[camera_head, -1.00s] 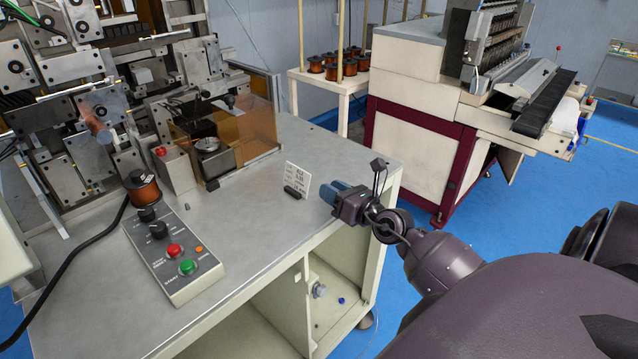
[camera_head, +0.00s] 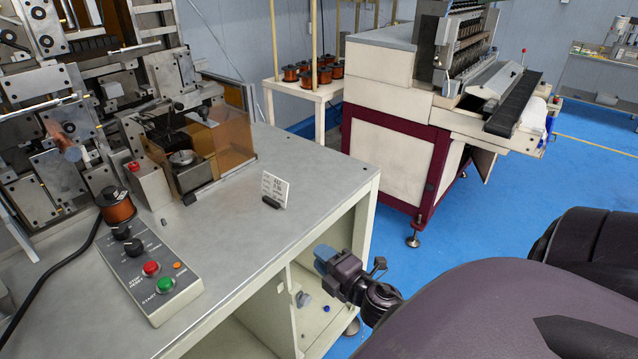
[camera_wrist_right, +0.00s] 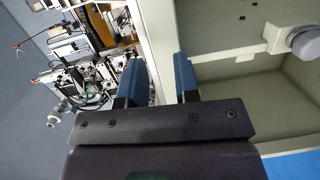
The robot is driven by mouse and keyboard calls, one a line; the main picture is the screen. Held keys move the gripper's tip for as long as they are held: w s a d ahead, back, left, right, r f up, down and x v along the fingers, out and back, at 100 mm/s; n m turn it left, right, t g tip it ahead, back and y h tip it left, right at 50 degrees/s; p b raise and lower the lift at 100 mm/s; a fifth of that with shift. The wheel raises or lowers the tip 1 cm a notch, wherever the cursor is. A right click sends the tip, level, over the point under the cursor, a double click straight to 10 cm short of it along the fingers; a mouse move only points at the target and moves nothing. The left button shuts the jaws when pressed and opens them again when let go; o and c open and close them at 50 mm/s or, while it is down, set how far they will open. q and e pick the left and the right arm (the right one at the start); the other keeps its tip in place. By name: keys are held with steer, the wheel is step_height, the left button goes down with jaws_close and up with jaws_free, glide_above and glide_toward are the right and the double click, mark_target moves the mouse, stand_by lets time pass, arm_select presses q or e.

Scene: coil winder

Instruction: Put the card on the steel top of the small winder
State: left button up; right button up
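The white card (camera_head: 275,190) with printed lines stands nearly upright in a small black holder (camera_head: 271,202). The holder rests on the grey steel top (camera_head: 225,235) of the small winder, near its right edge. My right gripper (camera_head: 322,256) is lower and to the right of the card, apart from it, beside the cabinet under the top. In the right wrist view its two blue fingers (camera_wrist_right: 159,78) are spread with nothing between them. I cannot make out the card in that view. My left gripper is not in view.
A control box (camera_head: 148,272) with red and green buttons and a copper spool (camera_head: 116,206) sit on the top's left part. The winding mechanism (camera_head: 180,150) stands behind. The large maroon-framed machine (camera_head: 395,150) is beyond a floor gap. The steel around the card is clear.

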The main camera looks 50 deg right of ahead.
steer(key=s+a+f+m+g+y, duration=0.1)
steer(key=s+a+f+m+g, duration=0.4)
steer(key=s+a+f+m, duration=0.4)
step_height(320, 180, down, 3)
steer(key=a+m, duration=0.2)
steer(key=m, duration=0.4)
steer(key=shift+s+a+m+g, duration=0.15)
steer(key=shift+m+g, duration=0.15)
steer(key=shift+g, duration=0.1)
